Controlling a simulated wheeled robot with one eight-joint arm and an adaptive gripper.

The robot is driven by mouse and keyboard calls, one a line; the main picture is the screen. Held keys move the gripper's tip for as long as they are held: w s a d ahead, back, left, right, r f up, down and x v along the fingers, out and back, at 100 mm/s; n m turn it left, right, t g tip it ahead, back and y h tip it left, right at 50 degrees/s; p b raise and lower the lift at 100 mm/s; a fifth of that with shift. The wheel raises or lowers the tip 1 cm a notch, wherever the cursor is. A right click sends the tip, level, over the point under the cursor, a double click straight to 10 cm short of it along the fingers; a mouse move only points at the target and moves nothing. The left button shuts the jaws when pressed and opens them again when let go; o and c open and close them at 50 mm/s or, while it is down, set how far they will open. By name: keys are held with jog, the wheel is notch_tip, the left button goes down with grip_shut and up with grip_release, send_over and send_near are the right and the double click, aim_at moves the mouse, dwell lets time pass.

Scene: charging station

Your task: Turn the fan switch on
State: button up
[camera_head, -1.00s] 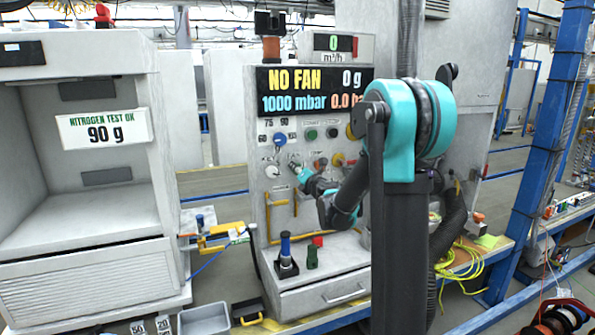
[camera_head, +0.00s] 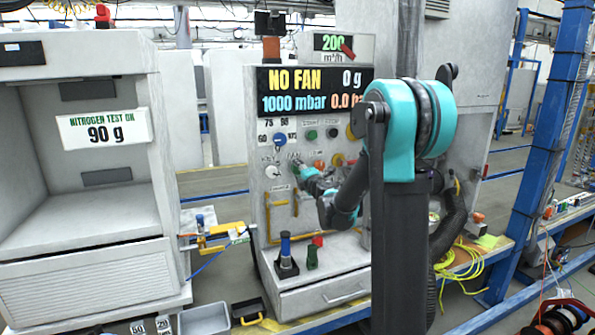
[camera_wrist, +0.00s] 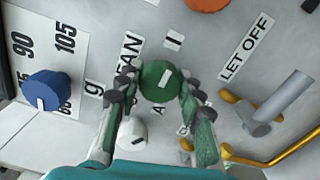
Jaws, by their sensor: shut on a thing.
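The fan switch is a round green knob (camera_wrist: 158,82) with a white mark, on the grey panel beside a label reading FAN (camera_wrist: 130,52). In the wrist view my gripper (camera_wrist: 157,88) has one finger on each side of the knob and is shut on it. In the head view my gripper (camera_head: 303,174) is at the panel, and the arm hides part of the knob row. The large display (camera_head: 315,90) reads NO FAN, 0 g and 1000 mbar. The small meter (camera_head: 332,42) above it reads 200 m³/h.
A blue knob (camera_wrist: 45,90) and a white knob (camera_wrist: 132,133) sit close to the gripper. A metal lever (camera_wrist: 282,106) and a yellow handle (camera_wrist: 262,160) lie to the right.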

dwell(0.4)
jog(key=o, duration=1.2)
jog(key=shift+c, duration=0.2)
jog(key=v, duration=1.2)
jog(key=shift+d, duration=0.15)
